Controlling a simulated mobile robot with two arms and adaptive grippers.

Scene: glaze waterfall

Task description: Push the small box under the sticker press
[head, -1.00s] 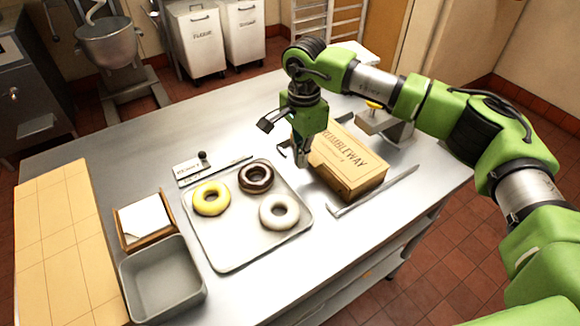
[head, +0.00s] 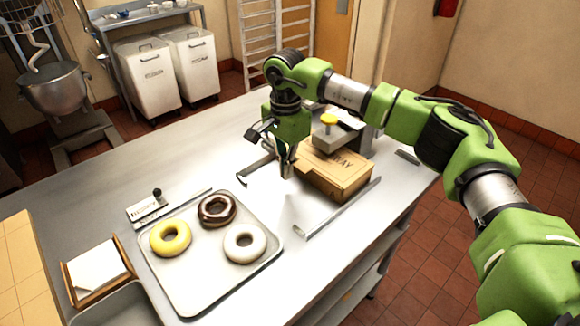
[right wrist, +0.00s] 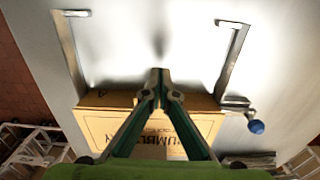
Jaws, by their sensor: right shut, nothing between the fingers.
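The small brown cardboard box (head: 350,181) with dark lettering lies flat between two metal guide rails on the steel table. Its far end is at the grey sticker press (head: 348,138), which has a yellow knob on top; how far the box reaches under it is hard to tell. My right gripper (head: 287,174) is shut and empty, pointing down at the box's left end. In the right wrist view its closed fingertips (right wrist: 160,78) overlap the edge of the box (right wrist: 100,127); I cannot tell whether they touch. My left gripper is not in view.
The right rail (head: 340,207) and left rail (head: 256,166) flank the box. A tray (head: 200,285) holds yellow, chocolate and white donuts. A small stand with a dark knob (head: 150,207) and a paper holder (head: 98,268) are at left.

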